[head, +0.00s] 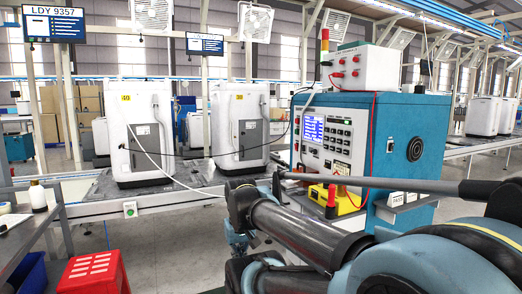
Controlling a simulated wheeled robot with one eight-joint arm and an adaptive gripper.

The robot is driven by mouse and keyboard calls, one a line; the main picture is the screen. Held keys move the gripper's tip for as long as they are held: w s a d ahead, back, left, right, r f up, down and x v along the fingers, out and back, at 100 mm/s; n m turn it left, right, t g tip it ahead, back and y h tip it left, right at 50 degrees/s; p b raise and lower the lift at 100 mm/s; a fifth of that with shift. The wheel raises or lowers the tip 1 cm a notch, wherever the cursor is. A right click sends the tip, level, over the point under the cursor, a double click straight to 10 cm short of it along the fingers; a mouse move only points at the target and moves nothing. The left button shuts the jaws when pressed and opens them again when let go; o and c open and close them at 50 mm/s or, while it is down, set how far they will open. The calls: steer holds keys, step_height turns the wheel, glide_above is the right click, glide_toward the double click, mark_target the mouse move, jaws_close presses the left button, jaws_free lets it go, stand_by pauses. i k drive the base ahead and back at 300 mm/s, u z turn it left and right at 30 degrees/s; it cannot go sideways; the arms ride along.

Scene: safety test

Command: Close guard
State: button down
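A blue test cabinet (421,124) stands right of centre. Its white front panel carries a lit screen (313,129) and several buttons. A yellow part (345,197) shows low on the cabinet's front, partly behind my arm. I cannot tell which part is the guard, or whether it is open or shut. My dark arm reaches in from the lower right and bends in front of the cabinet's lower left. I cannot make out my gripper's fingers in this view.
Two white machines (128,124) (226,122) stand on the conveyor left of the cabinet, with cables running across. A white box (366,68) and a signal light (325,42) top the cabinet. A red stool (94,272) and a table edge are at lower left.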

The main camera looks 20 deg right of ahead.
mark_target(305, 169)
steer(key=k, duration=1.1)
steer(key=z, duration=0.7)
steer(key=i, duration=1.55)
steer(key=z, duration=0.25)
